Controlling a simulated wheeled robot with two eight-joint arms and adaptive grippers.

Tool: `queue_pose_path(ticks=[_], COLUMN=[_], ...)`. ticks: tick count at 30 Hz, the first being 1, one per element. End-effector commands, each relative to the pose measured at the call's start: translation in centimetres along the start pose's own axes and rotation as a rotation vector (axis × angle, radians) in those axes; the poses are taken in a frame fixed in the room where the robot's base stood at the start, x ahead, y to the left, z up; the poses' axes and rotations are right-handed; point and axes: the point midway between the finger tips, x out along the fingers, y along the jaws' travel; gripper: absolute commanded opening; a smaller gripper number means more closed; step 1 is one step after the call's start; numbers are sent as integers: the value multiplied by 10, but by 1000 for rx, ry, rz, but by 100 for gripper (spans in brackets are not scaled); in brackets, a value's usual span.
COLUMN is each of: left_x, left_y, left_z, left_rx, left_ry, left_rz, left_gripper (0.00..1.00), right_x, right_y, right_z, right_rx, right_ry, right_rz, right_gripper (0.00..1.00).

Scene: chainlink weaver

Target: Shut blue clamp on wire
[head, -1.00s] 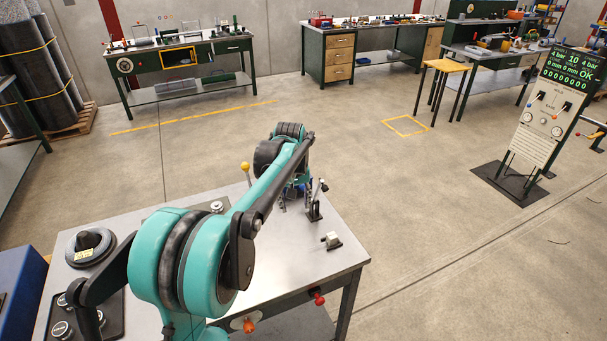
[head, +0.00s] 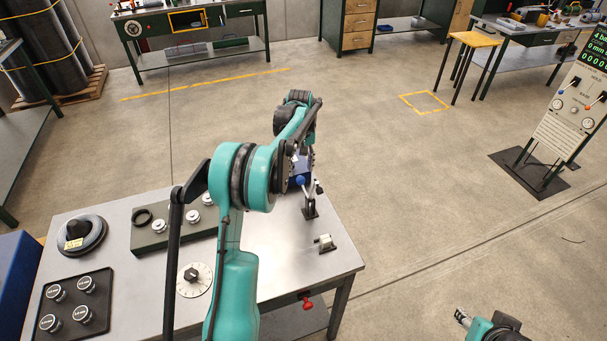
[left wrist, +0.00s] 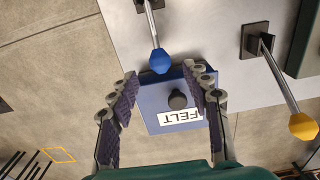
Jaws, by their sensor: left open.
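The blue clamp lever shows in the left wrist view as a metal rod with a blue knob (left wrist: 160,61), just beyond the fingers and between their lines. The blue knob also shows in the head view (head: 300,180), near the table's far right edge. My left gripper (left wrist: 168,88) is open around empty space, in front of the knob and apart from it. In the head view my own arm mostly hides it. My right gripper (head: 462,318) shows only partly at the bottom right, away from the table; its opening is unclear. I cannot make out the wire.
The table (head: 285,262) carries a small metal fitting (head: 325,243), a dial (head: 194,280) and a tray of round weights (head: 75,305).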

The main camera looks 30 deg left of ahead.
Motion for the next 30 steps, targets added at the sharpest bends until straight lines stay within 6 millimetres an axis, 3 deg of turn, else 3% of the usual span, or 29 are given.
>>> queue_pose_path(ticks=[3,9,20,26,30], left_x=[23,48,54,54,54], left_y=[0,0,0,0,0], left_z=[0,0,0,0,0], left_rx=[1,1,1,1,1], left_ry=[0,1,1,1,1], left_rz=[0,0,0,0,1], left_gripper=[48,48,48,0,0], right_x=[5,8,9,9,9], right_y=[0,0,0,0,0], right_z=[4,6,6,6,6], right_rx=[0,0,0,0,0], right_ry=[0,0,0,0,0], right_rz=[0,0,0,0,0], right_gripper=[40,40,40,40,40])
